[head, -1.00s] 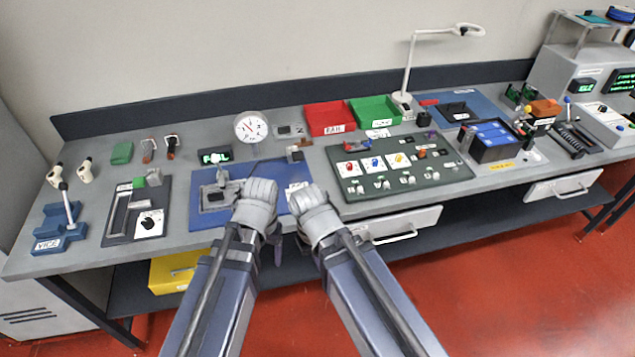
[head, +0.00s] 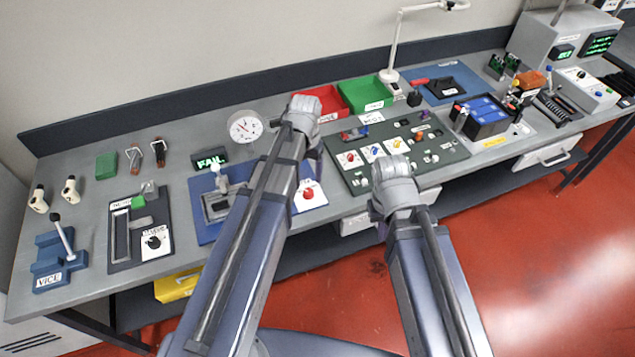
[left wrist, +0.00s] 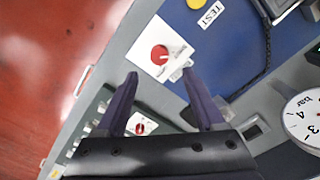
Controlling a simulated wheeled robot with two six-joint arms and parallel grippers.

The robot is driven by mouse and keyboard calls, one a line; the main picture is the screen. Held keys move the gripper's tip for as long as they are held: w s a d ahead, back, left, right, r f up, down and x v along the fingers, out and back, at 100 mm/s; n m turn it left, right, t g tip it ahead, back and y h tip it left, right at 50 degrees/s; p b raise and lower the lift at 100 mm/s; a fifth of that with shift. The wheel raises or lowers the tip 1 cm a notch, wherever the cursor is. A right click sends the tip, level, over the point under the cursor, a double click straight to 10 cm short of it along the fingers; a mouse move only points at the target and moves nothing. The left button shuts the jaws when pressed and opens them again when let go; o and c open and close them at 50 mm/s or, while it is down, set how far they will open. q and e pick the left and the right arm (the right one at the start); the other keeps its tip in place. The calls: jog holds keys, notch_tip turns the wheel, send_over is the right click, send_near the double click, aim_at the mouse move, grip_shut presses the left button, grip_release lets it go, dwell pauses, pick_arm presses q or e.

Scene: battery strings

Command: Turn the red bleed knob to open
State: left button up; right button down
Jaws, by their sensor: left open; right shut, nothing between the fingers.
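The red bleed knob (head: 308,194) sits on a white plate (head: 318,203) at the right end of the blue panel (head: 203,234). It also shows in the left wrist view (left wrist: 160,54), just beyond my fingertips. My left gripper (head: 310,138) is above the bench, behind the knob in the head view. The left wrist view shows its two dark fingers (left wrist: 160,78) spread apart with nothing between them, and the knob apart from them. My right gripper (head: 393,180) is over the front of the green panel, shut and empty; its fingertips are hidden behind the hand.
A round gauge (head: 245,126) and a display reading FAIL (head: 210,160) stand behind the blue panel. The green panel (head: 440,165) with several coloured knobs is to the right. Red (head: 327,97) and green (head: 366,93) bins stand at the back. My left forearm covers part of the blue panel.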

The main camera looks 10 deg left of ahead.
aim_at(308, 191)
pick_arm(q)
jog(key=shift+d+f, duration=0.1)
notch_tip(308, 191, down, 8)
jog(key=b, duration=0.8)
jog(key=shift+r, duration=0.2)
jog(key=shift+s, duration=0.1)
grip_shut()
